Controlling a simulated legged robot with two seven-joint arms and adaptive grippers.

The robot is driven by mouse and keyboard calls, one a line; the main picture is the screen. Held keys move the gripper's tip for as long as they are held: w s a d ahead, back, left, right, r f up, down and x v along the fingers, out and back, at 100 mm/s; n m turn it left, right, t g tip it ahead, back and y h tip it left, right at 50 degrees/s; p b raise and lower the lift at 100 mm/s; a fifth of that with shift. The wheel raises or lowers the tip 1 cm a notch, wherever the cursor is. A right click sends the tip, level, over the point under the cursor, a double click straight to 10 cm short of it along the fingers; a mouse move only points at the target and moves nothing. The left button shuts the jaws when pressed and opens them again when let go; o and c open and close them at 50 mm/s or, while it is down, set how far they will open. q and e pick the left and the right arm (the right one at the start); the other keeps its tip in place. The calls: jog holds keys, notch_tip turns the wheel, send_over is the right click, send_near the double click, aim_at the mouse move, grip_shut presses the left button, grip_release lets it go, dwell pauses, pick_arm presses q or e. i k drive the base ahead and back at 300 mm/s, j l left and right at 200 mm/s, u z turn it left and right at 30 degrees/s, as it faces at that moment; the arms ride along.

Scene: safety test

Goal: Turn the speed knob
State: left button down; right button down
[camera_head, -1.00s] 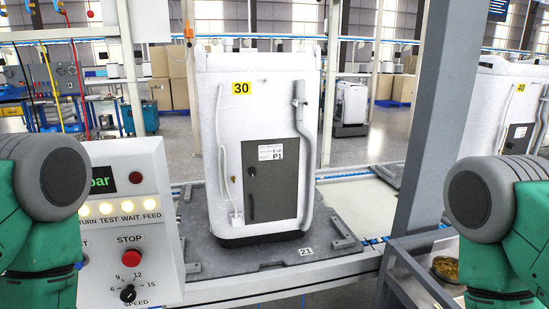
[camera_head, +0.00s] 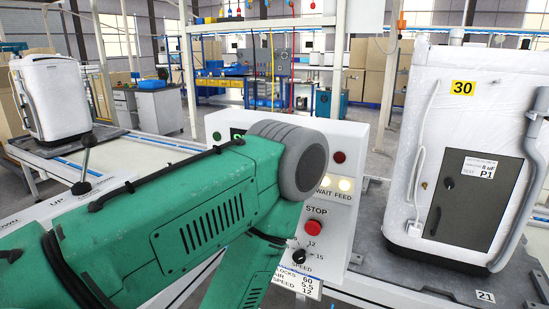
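The speed knob (camera_head: 299,257) is a small black dial with a pale pointer, low on the white control panel (camera_head: 345,205). Numbers 12 and 15 show beside it, and its left side is close to my green arm. The red STOP button (camera_head: 312,228) is just above it. My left arm crosses in front of the panel and hides much of its display, lamps and left part. No gripper fingers show, so I cannot see where either gripper is relative to the knob. My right arm is out of view.
A label below the knob (camera_head: 298,283) lists settings including SPEED 12. A white wrapped unit (camera_head: 462,120) marked 30 stands right of the panel on a grey pallet. A black-stemmed lever (camera_head: 84,165) stands at the left. Another wrapped unit (camera_head: 54,98) is behind it.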

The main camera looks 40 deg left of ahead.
aim_at(299, 256)
jog(key=u, duration=1.2)
